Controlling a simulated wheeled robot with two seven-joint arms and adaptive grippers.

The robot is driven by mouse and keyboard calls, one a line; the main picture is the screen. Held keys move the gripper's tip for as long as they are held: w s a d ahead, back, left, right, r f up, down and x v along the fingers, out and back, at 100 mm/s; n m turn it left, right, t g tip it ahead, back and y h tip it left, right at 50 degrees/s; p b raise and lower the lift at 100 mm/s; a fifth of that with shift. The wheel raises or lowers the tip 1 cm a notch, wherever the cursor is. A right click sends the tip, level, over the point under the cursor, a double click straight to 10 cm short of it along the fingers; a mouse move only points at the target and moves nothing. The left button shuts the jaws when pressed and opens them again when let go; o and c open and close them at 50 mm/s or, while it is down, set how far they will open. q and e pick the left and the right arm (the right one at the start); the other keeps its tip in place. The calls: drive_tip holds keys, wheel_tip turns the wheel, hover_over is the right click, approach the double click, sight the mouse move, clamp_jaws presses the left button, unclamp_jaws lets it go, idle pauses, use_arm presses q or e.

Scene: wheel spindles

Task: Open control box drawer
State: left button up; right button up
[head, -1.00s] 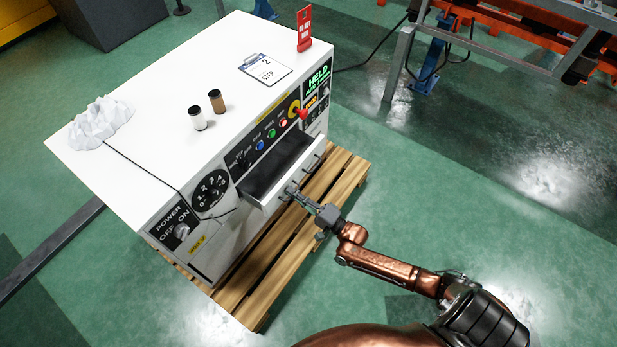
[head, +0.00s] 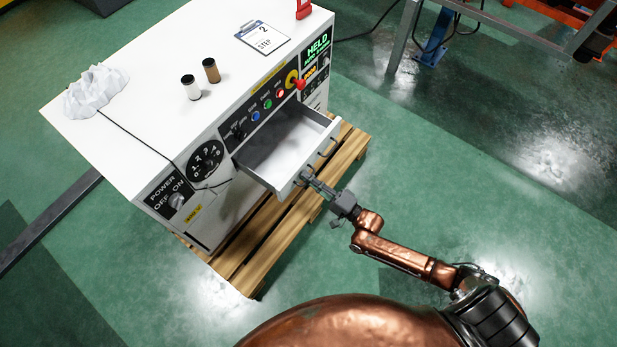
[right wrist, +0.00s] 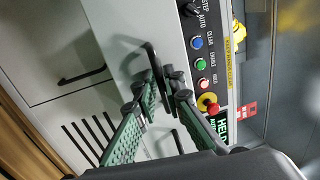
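The white control box (head: 140,125) stands on a wooden pallet. Its drawer (head: 268,158) is pulled well out, and its empty grey interior shows. The drawer front carries dark handles. My right gripper (head: 308,179) is at the nearer handle (right wrist: 151,58). In the right wrist view, the green-padded fingers of my right gripper (right wrist: 162,84) are closed together around the end of this black handle. The fingertips hide part of the handle. My left gripper is not in view.
The box top holds two small canisters (head: 201,79), a crumpled white cloth (head: 95,91), a clipboard (head: 263,37) and a red sign stand (head: 303,10). The pallet (head: 262,262) sticks out below the drawer. Green floor (head: 440,160) lies clear to the right.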

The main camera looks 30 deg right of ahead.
drive_tip(key=v, duration=1.2)
drive_tip(key=shift+d, duration=0.1)
idle(0.4)
